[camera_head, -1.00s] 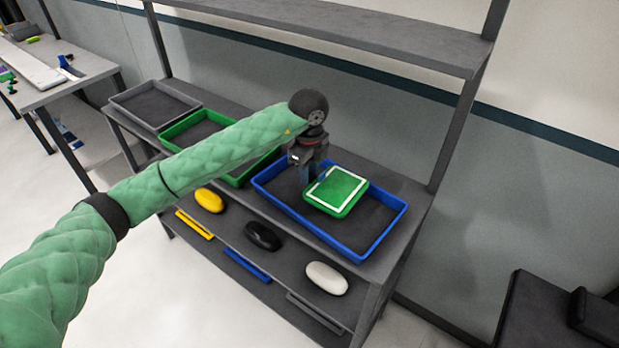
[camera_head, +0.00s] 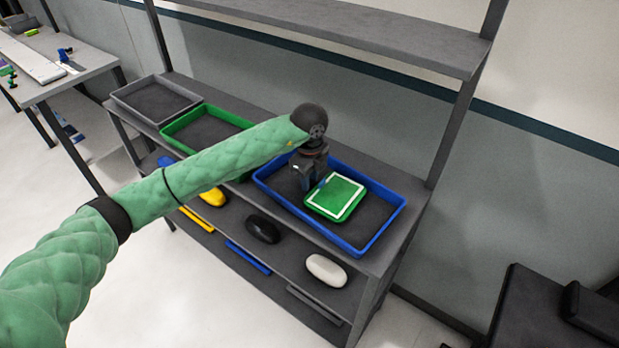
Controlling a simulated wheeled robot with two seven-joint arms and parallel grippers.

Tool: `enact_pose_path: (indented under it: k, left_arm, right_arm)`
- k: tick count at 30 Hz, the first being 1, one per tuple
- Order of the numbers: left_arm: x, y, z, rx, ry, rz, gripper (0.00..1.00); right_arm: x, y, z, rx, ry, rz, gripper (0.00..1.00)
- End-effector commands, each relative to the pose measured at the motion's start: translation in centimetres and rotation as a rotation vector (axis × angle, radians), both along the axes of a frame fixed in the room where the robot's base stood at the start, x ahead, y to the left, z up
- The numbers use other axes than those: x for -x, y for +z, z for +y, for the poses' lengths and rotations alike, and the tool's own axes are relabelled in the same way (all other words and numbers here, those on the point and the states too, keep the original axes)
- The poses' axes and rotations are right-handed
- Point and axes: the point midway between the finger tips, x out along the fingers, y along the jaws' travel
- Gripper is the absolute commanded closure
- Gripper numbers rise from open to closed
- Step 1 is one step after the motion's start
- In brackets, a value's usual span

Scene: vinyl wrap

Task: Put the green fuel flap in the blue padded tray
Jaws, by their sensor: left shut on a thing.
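The green fuel flap (camera_head: 336,197) is a flat green square with a white outline on its top face. It is within the rim of the blue padded tray (camera_head: 372,245), which has a dark grey floor and stands on the upper shelf of the rack. My left gripper (camera_head: 318,188) is shut on the flap's left edge, reaching down into the tray. Whether the flap's underside touches the tray floor is hard to tell. My right gripper is not in view.
A green tray (camera_head: 172,133) and a grey tray (camera_head: 117,98) stand left of the blue one. The lower shelf holds yellow (camera_head: 214,197), black (camera_head: 263,229) and white (camera_head: 326,270) rounded items. An upper board (camera_head: 350,30) overhangs behind. A table (camera_head: 60,80) stands far left.

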Motion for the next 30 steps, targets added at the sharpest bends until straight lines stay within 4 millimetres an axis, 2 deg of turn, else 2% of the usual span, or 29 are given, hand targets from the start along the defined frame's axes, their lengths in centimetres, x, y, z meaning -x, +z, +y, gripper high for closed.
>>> enact_pose_path:
  k: [1,4,17,22,25,30]
  left_arm:
    - [0.0,-0.1,0.0,0.000,0.000,0.000,0.71]
    - [0.0,0.0,0.0,0.000,0.000,0.000,0.52]
    - [0.0,0.2,0.0,0.000,0.000,0.000,0.51]
    - [0.0,1.1,0.0,0.000,-0.001,0.000,0.51]
    - [0.0,2.2,0.0,0.001,-0.002,-0.002,0.51]
    - [-0.1,4.7,0.0,0.001,0.000,-0.003,0.51]
  right_arm:
    - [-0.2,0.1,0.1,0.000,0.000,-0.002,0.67]
    - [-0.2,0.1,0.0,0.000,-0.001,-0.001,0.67]
    - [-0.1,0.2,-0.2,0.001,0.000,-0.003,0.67]
    - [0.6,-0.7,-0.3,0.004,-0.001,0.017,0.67]
    - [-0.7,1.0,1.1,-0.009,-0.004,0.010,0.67]
    - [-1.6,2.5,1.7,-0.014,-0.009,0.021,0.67]
